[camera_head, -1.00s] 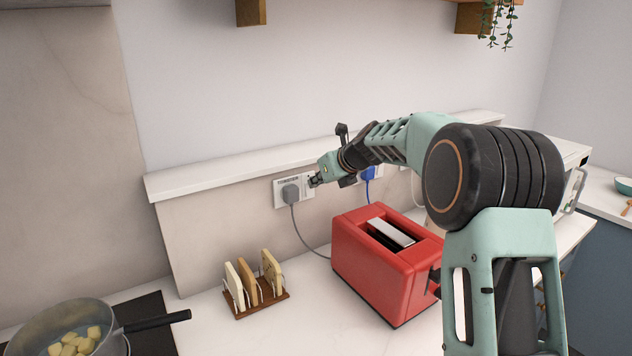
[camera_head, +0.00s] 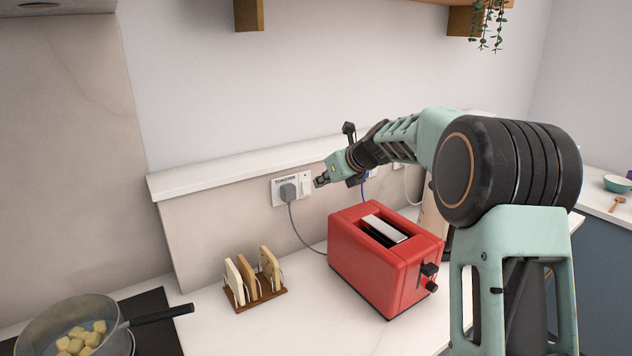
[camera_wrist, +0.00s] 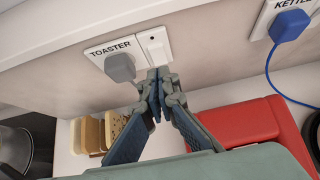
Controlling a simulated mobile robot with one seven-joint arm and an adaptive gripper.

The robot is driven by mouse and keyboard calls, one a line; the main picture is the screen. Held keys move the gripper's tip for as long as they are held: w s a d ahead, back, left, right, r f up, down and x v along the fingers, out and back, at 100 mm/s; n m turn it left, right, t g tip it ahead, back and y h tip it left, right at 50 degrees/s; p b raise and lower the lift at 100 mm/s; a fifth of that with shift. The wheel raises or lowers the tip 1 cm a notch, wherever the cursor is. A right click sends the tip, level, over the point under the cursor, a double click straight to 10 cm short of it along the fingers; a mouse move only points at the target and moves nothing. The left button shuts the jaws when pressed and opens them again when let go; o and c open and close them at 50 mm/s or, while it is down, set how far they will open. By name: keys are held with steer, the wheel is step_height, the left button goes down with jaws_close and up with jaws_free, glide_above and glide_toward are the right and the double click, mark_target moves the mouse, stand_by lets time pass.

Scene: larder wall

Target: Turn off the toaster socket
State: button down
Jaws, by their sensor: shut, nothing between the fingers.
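The toaster socket (camera_head: 283,180) is a white plate labelled TOASTER on the wall, with a grey plug (camera_head: 288,192) in its left part. Its rocker switch (camera_wrist: 155,44) is on the right part and shows above my fingertips in the wrist view. My gripper (camera_head: 321,181) is shut and empty, just to the right of the socket in the head view. In the wrist view my fingertips (camera_wrist: 158,76) lie just below the switch; I cannot tell whether they touch the plate. The red toaster (camera_head: 385,258) stands on the counter below, its grey cord running up to the plug.
A kettle socket (camera_wrist: 290,12) with a blue plug (camera_wrist: 290,26) is to the right. A toast rack (camera_head: 256,292) with bread and a pan (camera_head: 72,330) of food stand to the left. A ledge (camera_head: 235,166) runs above the sockets.

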steer(key=s+d+r, duration=0.3)
steer(key=s+r, duration=0.1)
steer(key=r, duration=0.3)
steer(key=shift+s+r, duration=0.15)
steer(key=shift+r, duration=0.05)
steer(key=shift+d, duration=0.1)
